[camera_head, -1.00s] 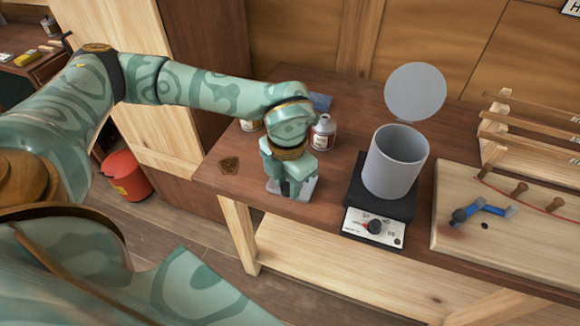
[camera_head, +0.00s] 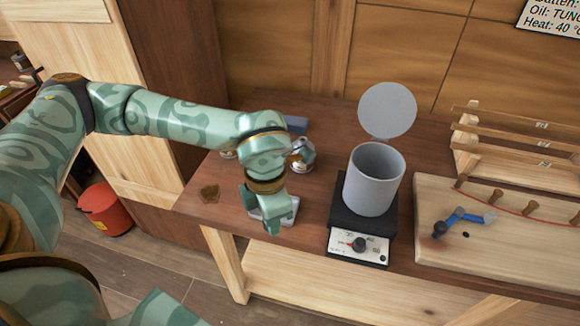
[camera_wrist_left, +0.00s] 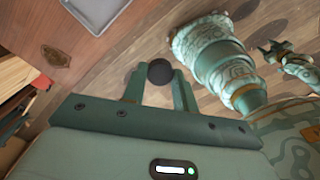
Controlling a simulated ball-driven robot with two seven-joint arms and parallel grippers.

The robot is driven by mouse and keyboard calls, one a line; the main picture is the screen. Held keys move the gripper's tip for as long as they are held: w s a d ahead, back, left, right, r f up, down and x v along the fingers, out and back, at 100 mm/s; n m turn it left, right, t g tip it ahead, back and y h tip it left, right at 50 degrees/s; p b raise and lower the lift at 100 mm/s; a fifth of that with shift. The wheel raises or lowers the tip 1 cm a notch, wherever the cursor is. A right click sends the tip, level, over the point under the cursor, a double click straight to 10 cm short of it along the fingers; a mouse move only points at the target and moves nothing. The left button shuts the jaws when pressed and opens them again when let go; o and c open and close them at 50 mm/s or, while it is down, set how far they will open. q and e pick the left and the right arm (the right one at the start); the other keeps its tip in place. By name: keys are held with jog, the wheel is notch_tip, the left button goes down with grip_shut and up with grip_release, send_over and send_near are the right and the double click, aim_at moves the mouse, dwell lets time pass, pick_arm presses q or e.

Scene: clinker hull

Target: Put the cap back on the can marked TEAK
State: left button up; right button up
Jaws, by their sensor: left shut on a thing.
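My left gripper (camera_head: 259,212) is over the front edge of the brown bench, above a small grey tray (camera_head: 286,212). In the left wrist view its fingers (camera_wrist_left: 160,84) are shut on a dark round cap (camera_wrist_left: 159,71). A silver-white can (camera_head: 302,153) with a reddish-brown band stands just behind the gripper, partly hidden by it. Another can (camera_head: 228,154) is mostly hidden behind my left arm. I cannot read the label on either can. A small patterned piece of mine that looks like my right gripper (camera_wrist_left: 280,52) is at the right of the left wrist view; its jaws are unclear.
A grey pot (camera_head: 374,183) with its round lid (camera_head: 387,110) raised stands on a black hot plate (camera_head: 359,243). A wooden board (camera_head: 500,245) with pegs and a blue tool is to the right. A blue block (camera_head: 297,123) lies behind the cans. A red bucket (camera_head: 105,208) is on the floor.

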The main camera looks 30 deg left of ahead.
pick_arm(q)
jog(key=m, duration=0.2)
jog(key=r+m, duration=0.1)
jog(key=m, duration=0.4)
jog(key=shift+w+d+r, duration=0.25)
jog(key=m, duration=0.4)
jog(key=shift+d+r, duration=0.1)
jog(key=shift+r, duration=0.25)
jog(key=m, duration=0.3)
jog(key=shift+w+r+m, duration=0.1)
jog(key=shift+r+m, duration=0.2)
jog(key=shift+m, duration=0.1)
jog(key=m, duration=0.3)
jog(key=r+m, duration=0.1)
jog(key=m, duration=0.2)
jog(key=shift+w+d+r+m, duration=0.1)
jog(key=shift+d+m, duration=0.05)
jog(key=shift+m, duration=0.25)
jog(key=m, duration=0.3)
jog(key=r+m, duration=0.1)
jog(key=m, duration=0.2)
jog(key=shift+m, duration=0.4)
